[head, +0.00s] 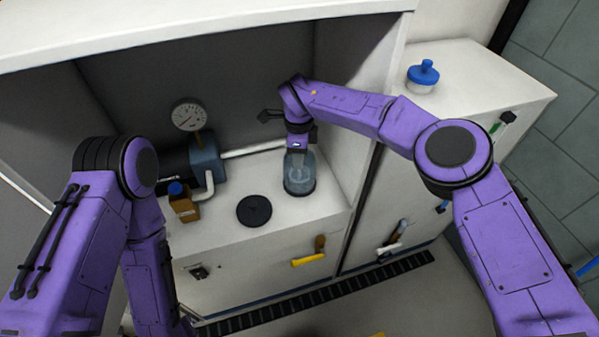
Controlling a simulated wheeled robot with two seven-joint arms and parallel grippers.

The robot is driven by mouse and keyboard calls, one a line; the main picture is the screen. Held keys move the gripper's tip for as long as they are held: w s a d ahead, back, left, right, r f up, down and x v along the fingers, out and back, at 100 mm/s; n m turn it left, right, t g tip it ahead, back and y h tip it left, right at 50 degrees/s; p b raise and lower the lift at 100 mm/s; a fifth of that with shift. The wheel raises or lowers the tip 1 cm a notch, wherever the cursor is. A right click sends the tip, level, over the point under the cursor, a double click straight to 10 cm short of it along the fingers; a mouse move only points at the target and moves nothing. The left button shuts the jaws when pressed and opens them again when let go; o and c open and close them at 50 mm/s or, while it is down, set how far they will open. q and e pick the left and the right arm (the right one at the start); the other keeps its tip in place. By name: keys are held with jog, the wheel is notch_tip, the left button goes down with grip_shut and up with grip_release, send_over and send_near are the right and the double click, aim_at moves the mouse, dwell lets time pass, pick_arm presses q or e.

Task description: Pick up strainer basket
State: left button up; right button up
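A clear, bluish cylindrical housing (300,184) stands upright on the white counter inside the alcove. A pale shape shows inside it; I cannot clearly make out whether this is the strainer basket. My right gripper (299,156) points down at the top of the housing, its fingertips at or inside the opening. The fingers are too small and blurred to tell whether they are open or shut, or hold anything. A round black lid (254,210) lies on the counter to the left of the housing. My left arm is at the left, and its gripper is not in view.
A pump (205,160) with a pressure gauge (188,115) and white pipe stands left of the housing. A brown bottle with a blue cap (184,205) is near the front left. Alcove walls enclose the counter. A blue-lidded jar (423,77) stands on the right cabinet.

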notch_tip(320, 180, down, 3)
jog(key=shift+w+d+p, duration=0.1)
jog(key=shift+p, duration=0.3)
jog(key=shift+f, duration=0.45)
grip_shut()
